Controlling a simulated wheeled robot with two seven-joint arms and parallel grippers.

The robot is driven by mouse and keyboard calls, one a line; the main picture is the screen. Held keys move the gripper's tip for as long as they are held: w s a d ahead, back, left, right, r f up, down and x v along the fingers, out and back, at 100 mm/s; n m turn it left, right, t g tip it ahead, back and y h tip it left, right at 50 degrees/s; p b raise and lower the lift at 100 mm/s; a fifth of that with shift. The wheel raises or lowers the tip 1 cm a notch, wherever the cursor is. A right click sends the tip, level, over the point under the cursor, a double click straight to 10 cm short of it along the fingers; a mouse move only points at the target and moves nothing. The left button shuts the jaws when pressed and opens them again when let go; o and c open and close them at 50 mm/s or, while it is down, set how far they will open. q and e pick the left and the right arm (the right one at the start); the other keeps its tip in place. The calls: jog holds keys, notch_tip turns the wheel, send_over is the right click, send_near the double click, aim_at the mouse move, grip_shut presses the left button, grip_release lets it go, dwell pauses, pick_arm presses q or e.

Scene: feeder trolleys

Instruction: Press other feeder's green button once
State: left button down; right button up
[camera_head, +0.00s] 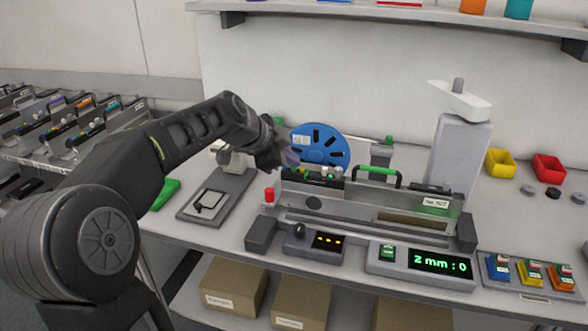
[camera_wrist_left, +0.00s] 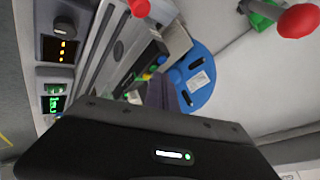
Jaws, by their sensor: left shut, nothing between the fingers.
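A grey feeder (camera_head: 420,200) with a green handle (camera_head: 378,171) and a blue reel (camera_head: 320,145) lies in the bench fixture. A dark block with small coloured buttons (camera_head: 328,174) sits at its left end. This button block (camera_wrist_left: 150,68) also shows in the left wrist view, near the blue reel (camera_wrist_left: 197,80). My left gripper (camera_head: 291,159) is shut and empty, just above and left of the button block; contact cannot be told. In the wrist view its dark body fills the bottom and its fingers (camera_wrist_left: 160,95) are partly hidden. My right gripper is not in view.
A display box (camera_head: 425,265) reads "2 mm : 0", beside a small box with a knob (camera_head: 315,242). A red knob (camera_head: 269,194) stands left of the fixture. A trolley rack (camera_head: 60,125) holding several feeders is at far left. Bins (camera_head: 501,163) stand right.

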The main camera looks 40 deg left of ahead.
aim_at(291, 172)
pick_arm(q)
jog(key=shift+r, duration=0.1)
jog(key=shift+r, duration=0.65)
jog(key=shift+r+p, duration=1.8)
jog(key=shift+r, duration=0.7)
